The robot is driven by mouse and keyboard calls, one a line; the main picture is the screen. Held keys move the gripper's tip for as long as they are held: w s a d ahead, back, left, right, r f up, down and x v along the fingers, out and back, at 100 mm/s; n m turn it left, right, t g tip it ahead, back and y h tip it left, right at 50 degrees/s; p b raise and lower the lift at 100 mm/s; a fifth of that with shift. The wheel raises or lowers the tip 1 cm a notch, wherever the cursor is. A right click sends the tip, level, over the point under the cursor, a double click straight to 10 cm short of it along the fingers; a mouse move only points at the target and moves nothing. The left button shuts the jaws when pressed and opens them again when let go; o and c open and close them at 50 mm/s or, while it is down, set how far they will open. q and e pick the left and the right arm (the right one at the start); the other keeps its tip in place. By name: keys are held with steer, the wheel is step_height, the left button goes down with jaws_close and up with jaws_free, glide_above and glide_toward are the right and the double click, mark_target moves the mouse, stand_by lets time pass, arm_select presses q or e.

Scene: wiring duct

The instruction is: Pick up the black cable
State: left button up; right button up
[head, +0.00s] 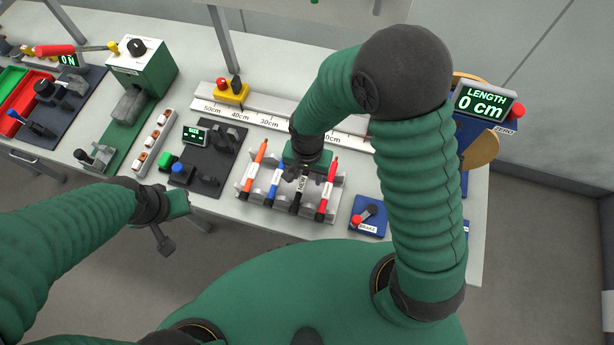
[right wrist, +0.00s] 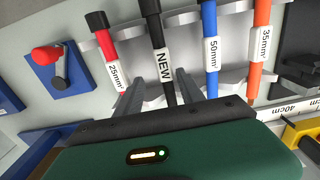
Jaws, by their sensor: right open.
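The black cable (head: 297,201) lies in a grey rack (head: 250,193) on the bench, between the blue cable (head: 273,188) and the red cable (head: 325,199). In the right wrist view the black cable (right wrist: 157,35) carries a white label reading NEW. My right gripper (head: 304,171) is above the rack, over the black cable. In the right wrist view my right gripper (right wrist: 157,88) is open, with one finger on each side of the black cable. I cannot tell whether they touch it. My left gripper (head: 172,222) is in front of the bench, away from the rack; its jaws are unclear.
An orange cable (head: 257,165) shares the rack. A blue lever box (head: 369,216) stands to its right, and a dark panel with buttons (head: 205,160) to its left. A ruler rail (head: 265,112) runs behind. A LENGTH display (head: 485,102) reads 0 cm.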

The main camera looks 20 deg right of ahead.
steer(key=shift+a+f, duration=0.1)
steer(key=shift+f, duration=0.3)
steer(key=shift+a, duration=0.55)
steer(key=shift+w+a, duration=0.1)
steer(key=shift+a, duration=0.3)
steer(key=c, duration=0.4)
steer(key=shift+c, duration=1.4)
steer(key=shift+d, duration=0.25)
steer(key=shift+c, duration=1)
steer(key=shift+d, duration=0.45)
jaws_close()
arm_select(q)
steer(key=shift+a, duration=0.4)
steer(key=shift+a+f, duration=0.1)
steer(key=shift+a, duration=0.05)
arm_select(e)
steer(key=shift+a, duration=0.15)
